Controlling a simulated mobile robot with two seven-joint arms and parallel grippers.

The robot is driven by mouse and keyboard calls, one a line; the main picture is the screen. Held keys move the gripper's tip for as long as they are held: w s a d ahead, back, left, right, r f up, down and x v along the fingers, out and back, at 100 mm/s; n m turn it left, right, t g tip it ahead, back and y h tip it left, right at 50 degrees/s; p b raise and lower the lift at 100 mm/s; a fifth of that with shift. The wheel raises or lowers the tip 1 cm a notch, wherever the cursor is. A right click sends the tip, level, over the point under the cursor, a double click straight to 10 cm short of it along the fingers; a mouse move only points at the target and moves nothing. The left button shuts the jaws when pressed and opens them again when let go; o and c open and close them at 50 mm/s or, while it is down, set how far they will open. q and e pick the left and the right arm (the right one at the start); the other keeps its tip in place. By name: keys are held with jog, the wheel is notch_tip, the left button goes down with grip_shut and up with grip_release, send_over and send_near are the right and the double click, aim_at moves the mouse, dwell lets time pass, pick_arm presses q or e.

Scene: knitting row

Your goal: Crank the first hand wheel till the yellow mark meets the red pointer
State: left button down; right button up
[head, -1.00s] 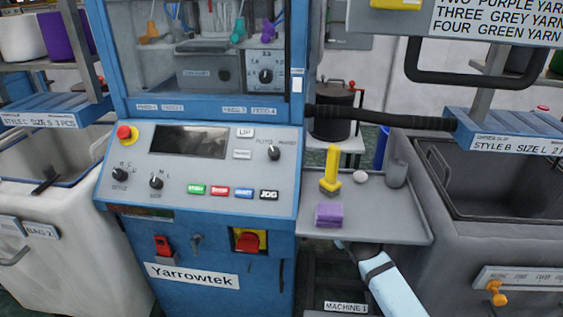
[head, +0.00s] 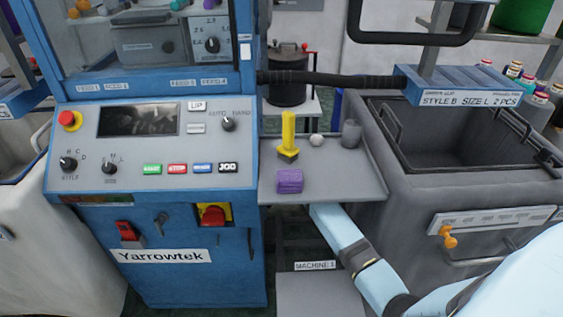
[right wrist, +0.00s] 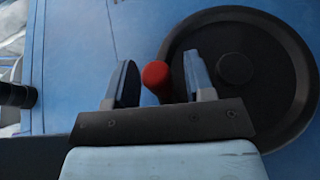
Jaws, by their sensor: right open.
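A black hand wheel (right wrist: 285,85) with a round hub shows at the right of the right wrist view, against a blue machine side. Its red handle knob (right wrist: 156,75) stands at the wheel's left edge. My right gripper (right wrist: 160,57) is open, with one finger on each side of the red knob in this view; I cannot tell if either finger touches it. In the head view my right arm reaches under the grey tray, and its gripper is hidden. No yellow mark or red pointer on the wheel can be made out. My left gripper is not in view.
The blue Yarrowtek machine (head: 165,280) stands left of my arm. The grey tray (head: 350,185) above the arm carries a yellow-handled tool (head: 288,135), a purple block (head: 290,181) and small items. A grey bin (head: 400,215) stands at right.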

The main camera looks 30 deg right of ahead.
grip_shut()
jog(key=shift+s, duration=0.1)
